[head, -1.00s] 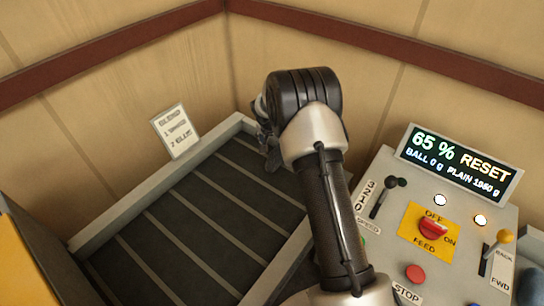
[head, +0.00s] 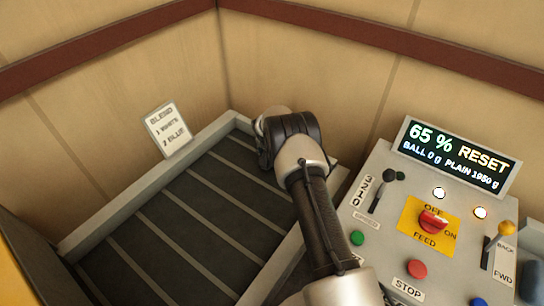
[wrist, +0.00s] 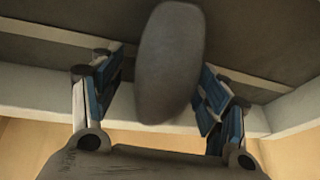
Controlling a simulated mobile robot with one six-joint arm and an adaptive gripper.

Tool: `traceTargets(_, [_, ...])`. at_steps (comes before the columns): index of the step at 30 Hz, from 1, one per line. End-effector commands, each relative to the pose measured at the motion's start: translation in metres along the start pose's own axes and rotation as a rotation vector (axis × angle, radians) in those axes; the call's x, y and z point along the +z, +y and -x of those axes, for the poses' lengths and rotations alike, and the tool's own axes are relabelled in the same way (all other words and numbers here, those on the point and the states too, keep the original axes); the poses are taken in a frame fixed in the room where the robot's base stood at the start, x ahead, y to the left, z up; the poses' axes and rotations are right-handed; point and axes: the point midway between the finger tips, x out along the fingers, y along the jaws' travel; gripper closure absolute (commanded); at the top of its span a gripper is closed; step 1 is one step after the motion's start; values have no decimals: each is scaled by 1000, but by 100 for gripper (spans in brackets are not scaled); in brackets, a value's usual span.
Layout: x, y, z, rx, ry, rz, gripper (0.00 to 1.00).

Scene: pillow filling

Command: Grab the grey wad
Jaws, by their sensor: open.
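The grey wad (wrist: 170,62) shows in the wrist view as a smooth, elongated lump over the dark belt. My gripper (wrist: 155,72) is open, with one blue-padded finger on each side of the wad. A gap shows at the left finger; the right finger is close to the wad, and I cannot tell if it touches. In the head view my arm reaches over the far right corner of the slatted belt (head: 180,222) and hides both the gripper's fingers and the wad.
A pale rim (head: 150,180) edges the belt near the wooden walls. A small card (head: 167,130) stands at the rim. A control panel (head: 385,245) with a display (head: 458,155), a red knob, levers and buttons is on the right. The belt's left part is clear.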

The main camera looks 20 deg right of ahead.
Motion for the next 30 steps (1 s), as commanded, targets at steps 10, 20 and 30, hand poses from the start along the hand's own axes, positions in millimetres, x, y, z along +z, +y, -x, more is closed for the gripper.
traceTargets(10, [0, 0, 0, 0, 1, 0, 39])
traceTargets(20, [0, 0, 0, 0, 1, 0, 61])
traceTargets(30, [0, 0, 0, -1, 1, 0, 84])
